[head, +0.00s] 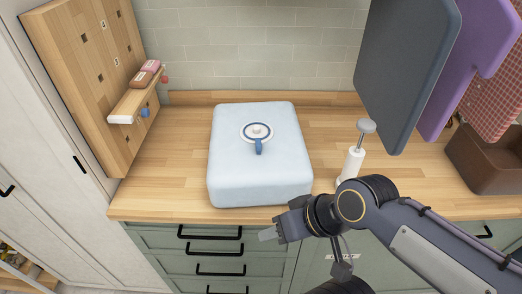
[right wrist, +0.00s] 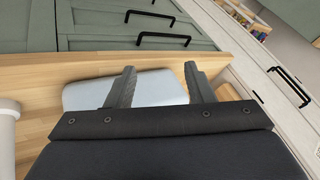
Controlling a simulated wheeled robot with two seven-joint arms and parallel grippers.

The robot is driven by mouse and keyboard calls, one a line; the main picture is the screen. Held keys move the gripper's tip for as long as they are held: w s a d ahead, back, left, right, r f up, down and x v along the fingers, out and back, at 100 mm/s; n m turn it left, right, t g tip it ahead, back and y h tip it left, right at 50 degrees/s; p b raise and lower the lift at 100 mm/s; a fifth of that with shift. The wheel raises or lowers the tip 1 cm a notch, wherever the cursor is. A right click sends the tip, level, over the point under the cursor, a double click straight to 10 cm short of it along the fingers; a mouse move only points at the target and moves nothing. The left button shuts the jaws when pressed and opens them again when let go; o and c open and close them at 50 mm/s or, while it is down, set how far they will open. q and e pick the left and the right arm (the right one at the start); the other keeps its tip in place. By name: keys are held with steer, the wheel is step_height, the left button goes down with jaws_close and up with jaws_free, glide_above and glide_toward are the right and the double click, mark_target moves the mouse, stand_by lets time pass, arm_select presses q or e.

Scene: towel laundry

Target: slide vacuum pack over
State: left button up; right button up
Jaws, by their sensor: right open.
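The vacuum pack (head: 240,170) is a puffy, pale blue block lying flat on the wooden counter, with a round white valve (head: 257,131) and a blue tab on top. My right gripper (head: 267,235) is in front of the counter's front edge, near the pack's front right corner and apart from it in the head view. In the right wrist view its two fingers (right wrist: 158,88) are spread with nothing held between them, and part of the pack (right wrist: 160,88) shows beyond them. My left gripper is not in view.
A white hand pump (head: 351,165) stands right of the pack on the counter (head: 165,160). A pegboard with a small shelf (head: 135,95) is at the left. Towels (head: 408,60) hang at the right above a brown box (head: 485,160). Counter left of the pack is clear.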

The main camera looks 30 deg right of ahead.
steer(key=shift+w+r, duration=0.1)
steer(key=shift+w, duration=0.05)
steer(key=c, duration=0.4)
steer(key=w+g, duration=0.1)
steer(key=w+r+m+g+h+b, duration=0.1)
steer(key=w, duration=0.1)
steer(key=w+r+g, duration=0.1)
steer(key=shift+w+d+m+h+b, duration=0.3)
steer(key=shift+d+m+h+b, duration=0.1)
jaws_close()
steer(key=r+m+g+h+b, duration=0.2)
steer(key=m+g, duration=0.1)
glide_above(249, 200)
steer(key=s+a, duration=0.2)
steer(key=s, duration=0.1)
steer(key=shift+m, duration=0.3)
steer(key=f, duration=0.3)
steer(key=w+d+f+p, duration=0.1)
steer(key=f, duration=0.2)
steer(key=w+f, duration=0.1)
steer(key=f, duration=0.3)
steer(key=shift+w+d, duration=0.15)
steer(key=shift+d, duration=0.1)
steer(key=shift+w+d, duration=0.25)
steer(key=shift+w, duration=0.1)
